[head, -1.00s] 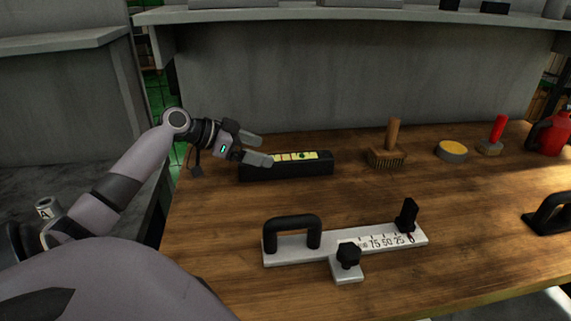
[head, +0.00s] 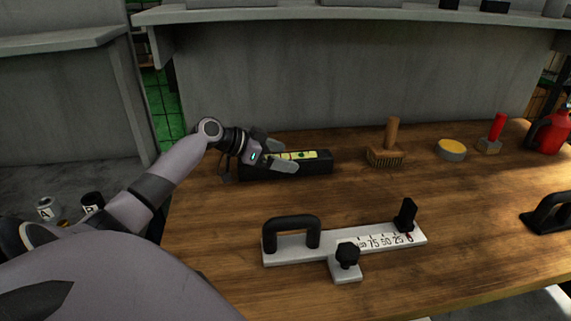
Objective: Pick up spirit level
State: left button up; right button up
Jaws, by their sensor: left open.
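The spirit level is a black bar (head: 318,166) with a yellow-green strip along its top. It lies on the wooden workbench towards the back left. My left gripper (head: 284,155) is open at the level's left half, with one finger on the near side and the other towards the far side. The gripper hides part of the level's left end. I cannot tell whether the fingers touch it. My right gripper is not in the view.
A metal measuring tool with a black handle (head: 292,222) lies in front. A brush (head: 387,156), a yellow-topped tin (head: 452,149), a red-handled tool (head: 496,134) and a red can (head: 551,132) stand at the back right. The bench middle (head: 350,195) is clear.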

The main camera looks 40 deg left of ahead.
pick_arm(q)
grip_shut()
jog(key=shift+r, duration=0.2)
jog(key=shift+r, duration=0.1)
